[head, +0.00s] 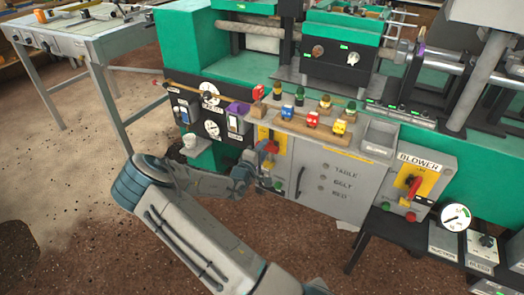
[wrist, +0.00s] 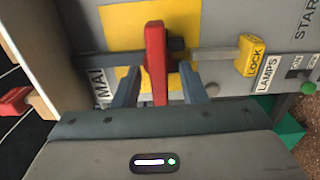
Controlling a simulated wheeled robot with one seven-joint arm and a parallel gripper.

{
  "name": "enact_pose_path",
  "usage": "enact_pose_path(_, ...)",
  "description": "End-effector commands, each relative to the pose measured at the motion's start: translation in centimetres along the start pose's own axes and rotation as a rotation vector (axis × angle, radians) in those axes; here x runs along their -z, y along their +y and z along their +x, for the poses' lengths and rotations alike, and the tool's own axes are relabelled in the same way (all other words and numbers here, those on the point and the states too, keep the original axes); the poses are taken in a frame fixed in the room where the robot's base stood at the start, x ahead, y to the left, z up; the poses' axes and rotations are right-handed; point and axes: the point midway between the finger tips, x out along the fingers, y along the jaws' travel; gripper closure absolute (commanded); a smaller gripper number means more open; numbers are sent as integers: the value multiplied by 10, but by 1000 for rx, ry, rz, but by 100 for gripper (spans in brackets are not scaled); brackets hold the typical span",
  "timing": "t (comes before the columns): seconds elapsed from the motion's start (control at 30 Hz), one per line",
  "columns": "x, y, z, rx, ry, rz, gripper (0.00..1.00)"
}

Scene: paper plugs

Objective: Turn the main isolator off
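The main isolator has a red handle (wrist: 155,60) on a yellow plate (wrist: 118,30). In the wrist view the handle stands upright in the picture. The label beside it reads "MAI", the rest hidden behind my gripper. My gripper (wrist: 160,78) is open, with one finger on each side of the handle and a small gap showing at both sides. In the head view my gripper (head: 257,158) is at the cabinet front, by the yellow plate (head: 264,132) and the red handle (head: 271,147), which it partly hides.
A yellow lock (wrist: 251,55) sits right of the handle at the end of a grey bar. A LAMPS label (wrist: 267,75) is beyond it. A similar red BLOWER handle (head: 413,187) is further right. A shelf edge with a red object (wrist: 15,101) is close at left.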

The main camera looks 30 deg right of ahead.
Motion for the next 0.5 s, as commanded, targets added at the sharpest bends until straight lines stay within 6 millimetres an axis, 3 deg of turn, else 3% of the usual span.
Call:
enact_pose_path(0.17,2,1,-19,1,5,0,62)
enact_pose_path(0.5,2,1,-96,1,7,-1,62)
